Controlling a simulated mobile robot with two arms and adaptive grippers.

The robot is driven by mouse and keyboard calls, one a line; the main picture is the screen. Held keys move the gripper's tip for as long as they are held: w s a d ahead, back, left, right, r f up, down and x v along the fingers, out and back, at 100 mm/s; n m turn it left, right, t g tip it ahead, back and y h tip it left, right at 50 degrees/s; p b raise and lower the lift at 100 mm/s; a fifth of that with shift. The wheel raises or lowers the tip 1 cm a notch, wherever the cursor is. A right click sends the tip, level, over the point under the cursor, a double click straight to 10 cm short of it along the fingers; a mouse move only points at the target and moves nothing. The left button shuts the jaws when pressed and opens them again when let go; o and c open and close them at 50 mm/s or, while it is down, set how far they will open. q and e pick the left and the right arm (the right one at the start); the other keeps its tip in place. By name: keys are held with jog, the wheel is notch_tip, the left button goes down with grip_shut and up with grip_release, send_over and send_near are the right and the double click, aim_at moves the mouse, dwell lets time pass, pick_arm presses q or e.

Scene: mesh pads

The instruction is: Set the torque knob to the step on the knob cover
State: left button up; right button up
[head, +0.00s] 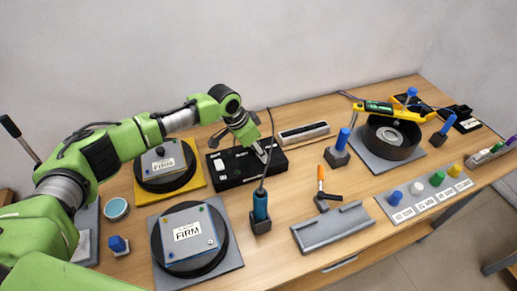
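A black box (232,172) with white labels or panels on its top stands at the back middle of the table. My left gripper (263,153) points down at the right part of this box. The fingers look close to the box top, but I cannot tell whether they touch it. The gripper hides that part of the box, and I cannot make out a torque knob or a knob cover there. The finger gap is too small to read. My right gripper is not in view.
Two round black pads with FIRM labels stand on a yellow base (205,184) and a grey base (235,264). A blue driver (260,206) stands in a holder before the box, its cable rising beside my gripper. A grey tray (333,228) lies to the right.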

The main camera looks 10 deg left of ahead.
pick_arm(q)
grip_shut()
jog(key=m+b, duration=0.1)
jog(key=m+g+b, duration=0.1)
jog(key=shift+w+f+m+h, duration=0.15)
jog(key=shift+m+h, duration=0.25)
jog(key=m+g+b, duration=0.1)
jog(key=m+b, duration=0.2)
jog(key=m+g+b, duration=0.1)
jog(key=m+b, duration=0.2)
jog(key=shift+w+h, duration=0.15)
jog(key=shift+h, duration=0.15)
jog(key=shift+a+r+m+g+b, duration=0.15)
jog(key=shift+m+g+b, duration=0.55)
jog(key=shift+m+b, duration=0.85)
jog(key=shift+r, duration=0.1)
grip_release()
